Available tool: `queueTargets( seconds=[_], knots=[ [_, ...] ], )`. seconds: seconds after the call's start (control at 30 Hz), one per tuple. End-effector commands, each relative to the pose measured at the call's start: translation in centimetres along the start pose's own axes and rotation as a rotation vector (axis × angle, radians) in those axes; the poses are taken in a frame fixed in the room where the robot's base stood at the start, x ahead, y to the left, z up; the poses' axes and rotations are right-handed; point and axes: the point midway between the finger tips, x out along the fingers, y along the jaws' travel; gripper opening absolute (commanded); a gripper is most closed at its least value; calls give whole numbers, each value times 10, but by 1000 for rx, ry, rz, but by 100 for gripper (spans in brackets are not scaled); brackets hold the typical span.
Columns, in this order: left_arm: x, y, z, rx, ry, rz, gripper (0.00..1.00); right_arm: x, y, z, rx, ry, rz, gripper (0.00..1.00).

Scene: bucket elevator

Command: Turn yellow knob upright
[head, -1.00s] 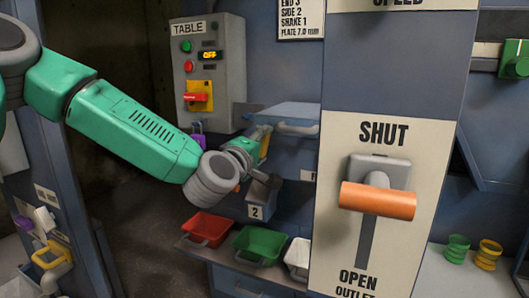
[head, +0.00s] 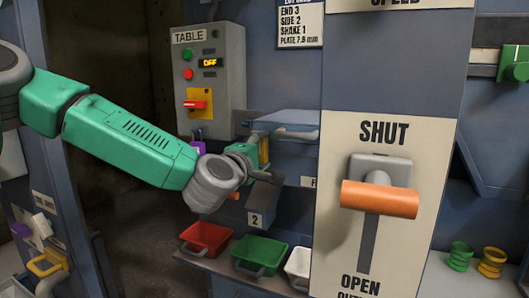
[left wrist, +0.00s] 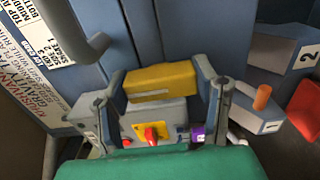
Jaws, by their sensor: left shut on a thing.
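The yellow knob (left wrist: 160,82) is a block-like bar between the two fingers of my left gripper (left wrist: 158,92) in the left wrist view. It lies nearly level across that picture. In the head view my left gripper (head: 264,165) is at the panel beside the small drawer-like box, shut on the knob. Only a narrow yellow strip of the knob (head: 264,150) shows there, partly hidden by the gripper, so its tilt is hard to tell from that side. My right gripper is in neither view.
A grey TABLE box (head: 210,75) with a red switch hangs behind my left arm. Red (head: 207,238), green (head: 260,254) and white (head: 298,262) trays stand below. A post with an orange-handled lever (head: 380,199), at SHUT, stands right of the gripper.

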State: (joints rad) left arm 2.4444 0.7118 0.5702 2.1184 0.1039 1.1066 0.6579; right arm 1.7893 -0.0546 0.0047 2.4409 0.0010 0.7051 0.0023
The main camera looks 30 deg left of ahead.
Motion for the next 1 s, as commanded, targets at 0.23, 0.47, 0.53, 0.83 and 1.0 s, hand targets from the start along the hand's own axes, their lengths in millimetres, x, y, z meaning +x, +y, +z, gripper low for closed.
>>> queueTargets(
  seconds=[0.23, 0.47, 0.53, 0.83, 1.0],
  knots=[
    [0, -2, -1, -1, 4, -4, 76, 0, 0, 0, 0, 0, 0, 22],
    [-9, -1, 0, 0, 1, -4, 76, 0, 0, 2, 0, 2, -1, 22],
    [-20, -1, 1, -1, 1, -4, 76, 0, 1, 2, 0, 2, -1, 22],
    [-83, -2, -2, -4, 1, -4, 76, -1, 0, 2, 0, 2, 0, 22],
    [-108, -3, -4, -4, 4, -4, 76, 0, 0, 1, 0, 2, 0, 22]
  ],
)
